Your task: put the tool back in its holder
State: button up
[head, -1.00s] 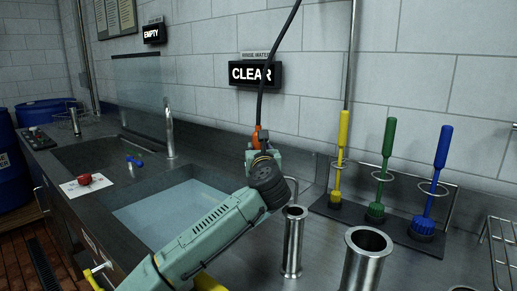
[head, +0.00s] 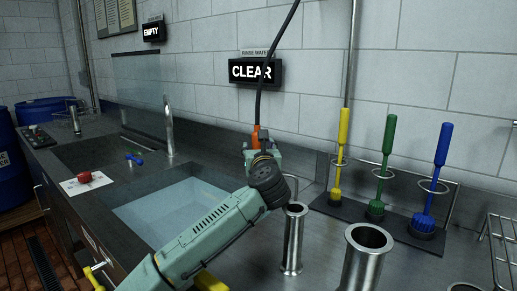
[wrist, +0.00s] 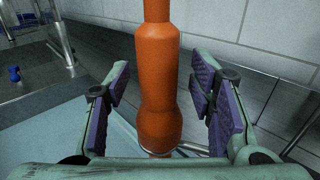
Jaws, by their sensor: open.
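An orange tool (head: 256,137), seemingly a spray handle, hangs upright on a black hose (head: 259,95) in front of the wall. In the wrist view the orange tool (wrist: 158,75) stands between the jaws of my gripper (wrist: 161,92). The jaws are open, with a visible gap on each side of it. In the head view my gripper is mostly hidden behind my dark wrist. Yellow (head: 342,150), green (head: 385,160) and blue (head: 439,170) brushes stand in ring holders at the right. I cannot tell which holder belongs to the orange tool.
Two steel cylinders (head: 292,240) (head: 363,260) stand on the counter right of my arm. A basin of water (head: 160,212) lies to the left, with a faucet (head: 168,130) behind it. A wire rack (head: 497,240) is at the far right.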

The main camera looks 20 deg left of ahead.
notch_tip(320, 180, up, 10)
jog(key=shift+r, duration=0.1)
dwell(0.7)
